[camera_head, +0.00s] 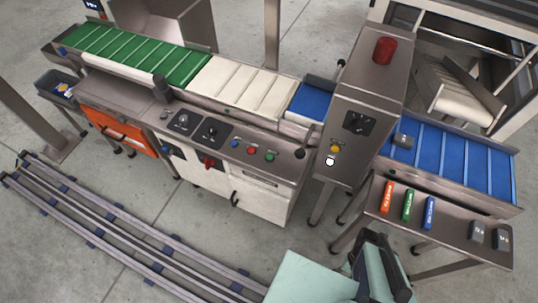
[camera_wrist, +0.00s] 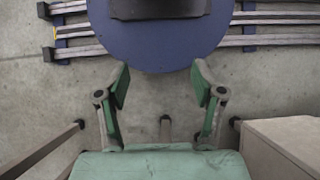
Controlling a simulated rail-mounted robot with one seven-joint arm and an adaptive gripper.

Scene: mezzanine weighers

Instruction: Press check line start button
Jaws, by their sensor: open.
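A control panel on the white cabinet (camera_head: 235,190) carries a blue button (camera_head: 235,143), a red button (camera_head: 252,150) and a green button (camera_head: 270,156). The tall grey column cabinet (camera_head: 362,95) to its right carries a yellow button (camera_head: 334,149) and a white button (camera_head: 329,161). No label is legible, so I cannot tell which is the check line start button. My gripper (camera_wrist: 160,68) is open and empty in the wrist view, with its green fingers apart above the floor. It touches none of the buttons. My arm shows at the bottom of the head view.
A conveyor with green, cream and blue belt sections (camera_head: 250,87) runs behind the panels. A red lamp (camera_head: 384,50) tops the column. A side table (camera_head: 455,246) at right holds orange, green and blue items and dark blocks. Floor rails (camera_head: 130,240) lie at lower left.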

